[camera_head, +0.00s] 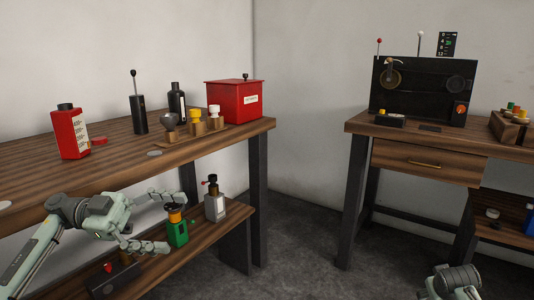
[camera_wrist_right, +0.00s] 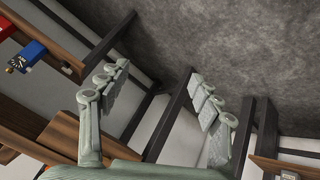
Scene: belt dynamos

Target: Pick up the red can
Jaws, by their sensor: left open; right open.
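The red can (camera_head: 70,133), with a black cap and a pale label, stands upright on the left wooden table (camera_head: 25,180) in the head view. My left gripper (camera_head: 168,222) is open and empty, in front of the table's front edge, below and to the right of the can. It overlaps the lower shelf in the picture and touches nothing that I can make out. My right gripper (camera_wrist_right: 163,88) is open and empty in the right wrist view, over bare floor. In the head view only part of it (camera_head: 455,282) shows at the bottom right, far from the can.
A red disc (camera_head: 98,141) lies beside the can. A black lever device (camera_head: 139,112), dark bottle (camera_head: 177,102), small stand (camera_head: 197,128) and red box (camera_head: 234,101) stand farther right. The lower shelf (camera_head: 205,232) holds green and grey devices. A second table (camera_head: 425,140) stands right.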

